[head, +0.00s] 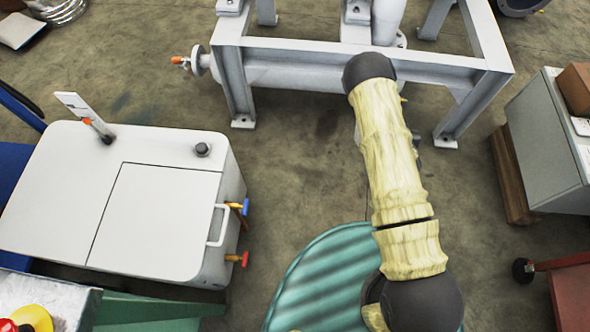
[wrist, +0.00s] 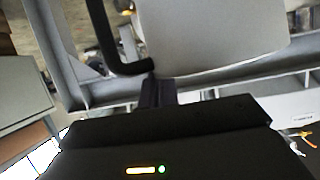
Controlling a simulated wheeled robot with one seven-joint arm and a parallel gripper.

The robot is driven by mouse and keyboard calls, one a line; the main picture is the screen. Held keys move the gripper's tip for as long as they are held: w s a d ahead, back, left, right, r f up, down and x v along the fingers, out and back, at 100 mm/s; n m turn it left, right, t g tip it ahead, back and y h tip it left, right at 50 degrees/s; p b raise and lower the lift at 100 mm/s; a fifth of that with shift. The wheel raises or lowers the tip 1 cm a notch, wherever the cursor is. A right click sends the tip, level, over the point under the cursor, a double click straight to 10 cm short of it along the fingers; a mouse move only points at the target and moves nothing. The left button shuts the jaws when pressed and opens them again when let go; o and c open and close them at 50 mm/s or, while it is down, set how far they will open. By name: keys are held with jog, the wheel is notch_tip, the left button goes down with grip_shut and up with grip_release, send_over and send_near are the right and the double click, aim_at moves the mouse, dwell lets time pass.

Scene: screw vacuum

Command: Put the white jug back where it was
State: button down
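The white jug (wrist: 210,35) fills the upper middle of the wrist view, with its pale body close to the camera. Its black handle (wrist: 108,45) curves down on the left side of the body. My gripper (wrist: 157,82) reaches up from the bottom of that view. Its dark fingers are close together and meet the lower end of the handle, so it looks shut on the jug there. The exact contact is dark and partly hidden. In the head view my arm hides the gripper and the jug.
A grey metal frame (head: 238,85) with pipework stands ahead. A white cabinet machine (head: 150,215) with valves is at left. A grey cabinet (head: 545,150) is at right. A green ribbed round thing (head: 320,280) lies below my arm. Bare floor (head: 300,175) lies between.

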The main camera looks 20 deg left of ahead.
jog(key=s+a+f+n+g+y+b, duration=0.1)
jog(key=s+a+f+y+b, duration=0.1)
jog(key=a+f, duration=0.3)
jog(key=s+a+f+n+y+b, duration=0.1)
jog(key=a+f+b, duration=0.3)
jog(key=a, duration=0.8)
jog(key=s+a+f+n+g+y+b, duration=0.1)
jog(key=s+a+f+n+y+b, duration=0.1)
jog(key=a+f, duration=0.3)
jog(key=a+b, duration=0.1)
jog(key=a, duration=0.3)
jog(key=shift+s+a+f+g+y, duration=0.3)
jog(key=shift+s+a+f, duration=0.05)
jog(key=shift+f, duration=0.1)
notch_tip(320, 180, down, 6)
jog(key=b, duration=0.4)
